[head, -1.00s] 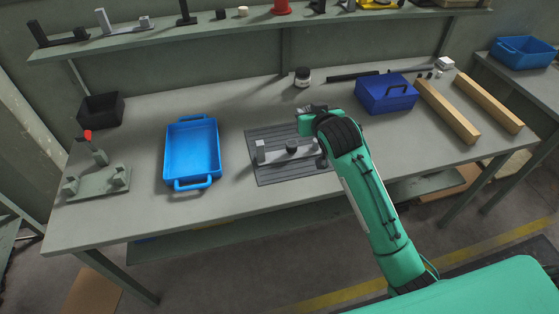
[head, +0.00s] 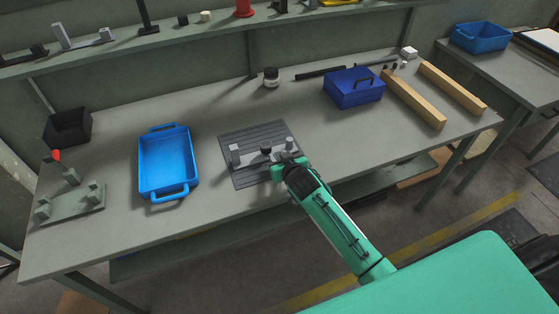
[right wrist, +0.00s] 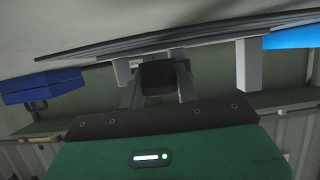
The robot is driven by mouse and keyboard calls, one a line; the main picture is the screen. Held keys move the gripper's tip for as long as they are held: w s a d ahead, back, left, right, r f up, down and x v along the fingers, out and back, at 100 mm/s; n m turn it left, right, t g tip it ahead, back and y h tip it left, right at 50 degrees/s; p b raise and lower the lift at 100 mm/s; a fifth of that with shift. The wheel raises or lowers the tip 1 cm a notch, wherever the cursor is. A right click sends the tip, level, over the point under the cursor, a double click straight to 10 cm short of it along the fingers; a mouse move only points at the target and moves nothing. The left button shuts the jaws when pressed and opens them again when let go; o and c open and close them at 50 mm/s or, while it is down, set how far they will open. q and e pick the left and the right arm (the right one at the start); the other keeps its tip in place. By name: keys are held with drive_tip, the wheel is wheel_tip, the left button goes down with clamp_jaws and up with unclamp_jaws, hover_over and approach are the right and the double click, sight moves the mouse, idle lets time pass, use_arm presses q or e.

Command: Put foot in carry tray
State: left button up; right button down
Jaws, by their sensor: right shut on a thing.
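The black foot (head: 266,148) is a small dark, rounded piece at the middle of a grey bar with upright blocks (head: 236,155) on the dark ribbed mat (head: 245,181). My right gripper (head: 277,160) is at the bar's near side. In the right wrist view the dark foot (right wrist: 158,75) sits between the two fingers of my right gripper (right wrist: 158,88), which is shut on it. I cannot tell whether the foot is clear of the bar. The blue carry tray (head: 168,126) with end handles stands left of the mat and looks empty. My left gripper is not in view.
A grey-green fixture with a red-tipped lever (head: 72,200) and a black bin (head: 68,127) are at the left. A jar (head: 271,77) and a blue toolbox (head: 353,88) stand behind the mat. Two wooden beams (head: 412,98) lie at the right. Bare table separates tray and mat.

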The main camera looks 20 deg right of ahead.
drive_tip(key=shift+f, duration=0.85)
drive_tip(key=shift+f, duration=0.15)
drive_tip(key=c, duration=1)
unclamp_jaws()
